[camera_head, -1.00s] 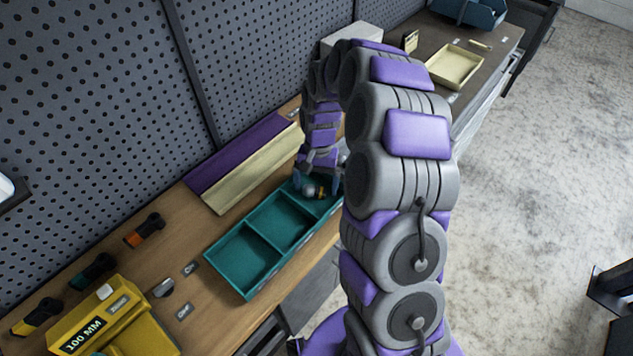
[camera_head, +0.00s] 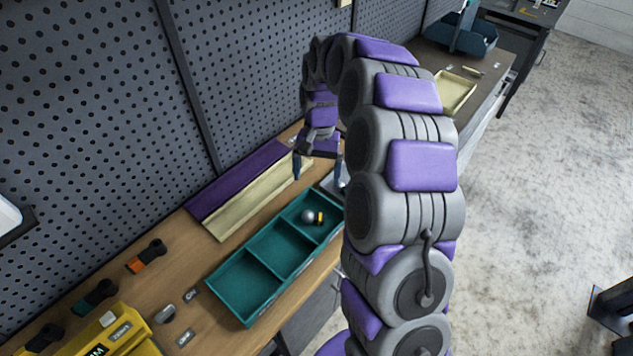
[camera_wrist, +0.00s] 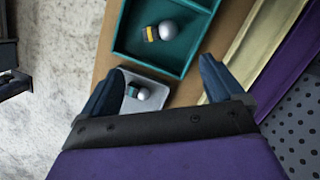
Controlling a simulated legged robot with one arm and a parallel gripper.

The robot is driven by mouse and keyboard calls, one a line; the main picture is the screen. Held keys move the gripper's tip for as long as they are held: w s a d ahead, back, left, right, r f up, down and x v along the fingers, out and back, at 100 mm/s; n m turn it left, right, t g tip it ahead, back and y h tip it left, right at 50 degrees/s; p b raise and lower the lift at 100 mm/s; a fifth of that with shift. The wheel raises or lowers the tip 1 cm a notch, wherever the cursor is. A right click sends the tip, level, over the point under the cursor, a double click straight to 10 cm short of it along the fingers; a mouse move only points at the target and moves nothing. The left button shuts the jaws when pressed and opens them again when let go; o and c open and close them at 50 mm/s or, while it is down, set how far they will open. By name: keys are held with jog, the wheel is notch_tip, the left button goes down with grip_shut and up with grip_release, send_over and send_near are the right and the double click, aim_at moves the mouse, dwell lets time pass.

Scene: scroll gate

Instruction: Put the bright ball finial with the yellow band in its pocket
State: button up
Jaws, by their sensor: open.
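The ball finial with the yellow band (camera_head: 309,216) lies on its side in the far right pocket of the teal three-pocket tray (camera_head: 247,322). In the wrist view the finial (camera_wrist: 167,33) shows a bright round ball and a yellow and dark band, inside the teal pocket (camera_wrist: 187,68). My gripper (camera_head: 319,177) is open and empty, raised above the bench beyond the tray's far end.
A grey tray (camera_wrist: 161,94) beside the teal tray holds another ball piece with a teal band (camera_wrist: 141,93). Purple and cream strips (camera_head: 240,212) run along the pegboard. Several dark-handled tools and a yellow box (camera_head: 118,335) stand at the left. A cream tray (camera_head: 456,92) is farther back.

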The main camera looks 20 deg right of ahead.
jog(key=s+a+r+n, duration=0.1)
jog(key=s+r+n, duration=0.1)
jog(key=s+r, duration=0.35)
jog(key=s+a+r+n, duration=0.1)
jog(key=s+a+r, duration=0.15)
jog(key=s, duration=0.65)
jog(key=s+d+n+t+h, duration=0.1)
jog(key=s+d+n, duration=0.1)
jog(key=s, duration=1.8)
jog(key=shift+s+r, duration=0.2)
jog(key=shift+s, duration=0.05)
